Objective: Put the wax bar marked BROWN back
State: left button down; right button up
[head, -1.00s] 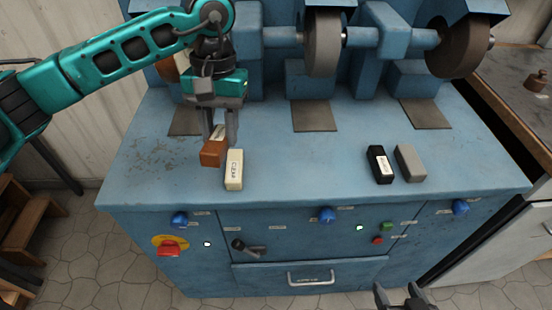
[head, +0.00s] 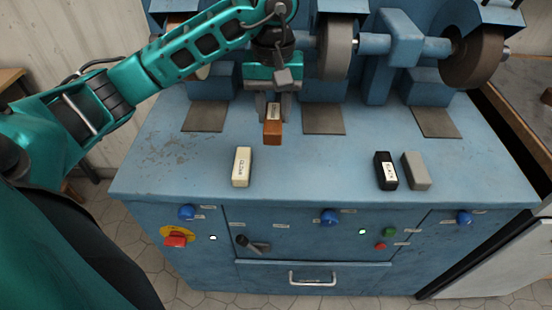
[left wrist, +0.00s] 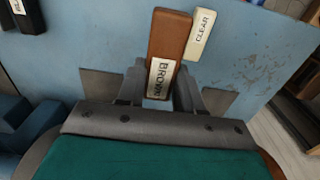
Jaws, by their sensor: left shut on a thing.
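The brown wax bar (head: 272,133) is held by my left gripper (head: 273,112) above the blue bench top, near its back middle. In the left wrist view the bar (left wrist: 169,35) shows its BROWN label between the two fingers (left wrist: 160,90). My right gripper does not show in the current frames.
A black bar (head: 386,171) and a grey bar (head: 416,171) stand side by side at the right of the blue bench (head: 310,178). Grinding wheels (head: 337,50) stand behind. The bench between the CLEAR and black bars is clear.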

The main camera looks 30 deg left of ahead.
aim_at(274, 167)
pick_arm(q)
notch_tip(274, 167, down, 13)
jog(key=shift+r, duration=0.2)
dwell(0.3)
jog(key=shift+f, duration=0.2)
jog(key=c, duration=0.7)
grip_release()
jog(key=shift+c, duration=0.2)
jog(key=shift+r, duration=0.15)
jog(key=shift+r, duration=0.25)
notch_tip(274, 167, up, 12)
jog(key=shift+f, duration=0.2)
